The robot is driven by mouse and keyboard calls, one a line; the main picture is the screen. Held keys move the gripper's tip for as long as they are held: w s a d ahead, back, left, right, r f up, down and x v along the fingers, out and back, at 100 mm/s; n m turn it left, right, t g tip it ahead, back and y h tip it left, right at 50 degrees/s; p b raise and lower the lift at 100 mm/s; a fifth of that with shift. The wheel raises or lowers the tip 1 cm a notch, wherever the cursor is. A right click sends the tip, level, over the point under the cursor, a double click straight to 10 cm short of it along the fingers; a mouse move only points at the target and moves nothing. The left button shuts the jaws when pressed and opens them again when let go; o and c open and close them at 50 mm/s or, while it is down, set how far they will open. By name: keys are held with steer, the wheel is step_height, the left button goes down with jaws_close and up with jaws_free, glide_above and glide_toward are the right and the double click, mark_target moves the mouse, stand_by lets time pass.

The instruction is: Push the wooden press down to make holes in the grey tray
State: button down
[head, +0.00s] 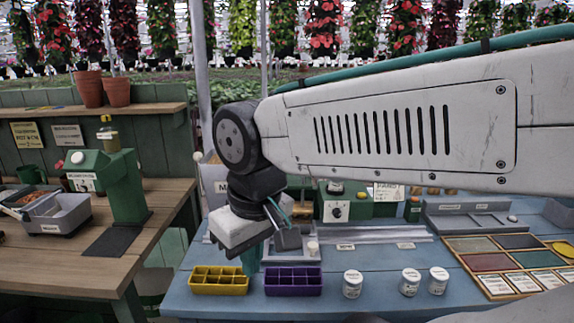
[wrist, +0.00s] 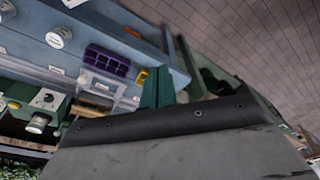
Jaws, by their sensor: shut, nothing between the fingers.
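My gripper (head: 251,262) is shut and empty. Its teal fingers point down over the blue table, near the gap between the yellow and purple trays; they also show in the wrist view (wrist: 165,88). A grey tray (head: 308,256) lies behind the purple tray, partly hidden by my wrist. It shows small in the wrist view (wrist: 104,84). A tan block (wrist: 94,102), which looks like the wooden press, is beside it in the wrist view. The press is mostly hidden behind my arm in the head view. My fingers are apart from the tan block.
A yellow tray (head: 218,281) and a purple tray (head: 293,282) stand at the table's front, with several white jars (head: 352,284) to the right. A green box with a dial (head: 336,211) stands behind. A wooden bench (head: 40,262) is at left.

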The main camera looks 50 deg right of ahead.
steer(key=w+d+r+m+t+h, duration=0.1)
steer(key=w+d+r+m, duration=0.25)
steer(key=w+d, duration=0.4)
steer(key=w+d+r+m+t+h, duration=0.1)
steer(key=w+d+r+m+t, duration=0.15)
steer(key=w+d+m, duration=0.45)
steer(key=w+d+r+m+h, duration=0.1)
steer(key=w+d+m, duration=0.1)
steer(key=d, duration=0.5)
steer(key=w+d+r+m+t+h, duration=0.1)
steer(key=w+d, duration=0.3)
steer(key=d, duration=0.4)
steer(key=w+d+r+m+h, duration=0.2)
steer(key=w+d+m, duration=0.1)
steer(key=d, duration=0.5)
steer(key=shift+w+r, duration=0.2)
steer(key=shift+r, duration=0.15)
steer(key=shift+f+m+t, duration=0.1)
steer(key=shift+m+t, duration=0.15)
steer(key=shift+f, duration=4.35)
steer(key=shift+f, duration=0.4)
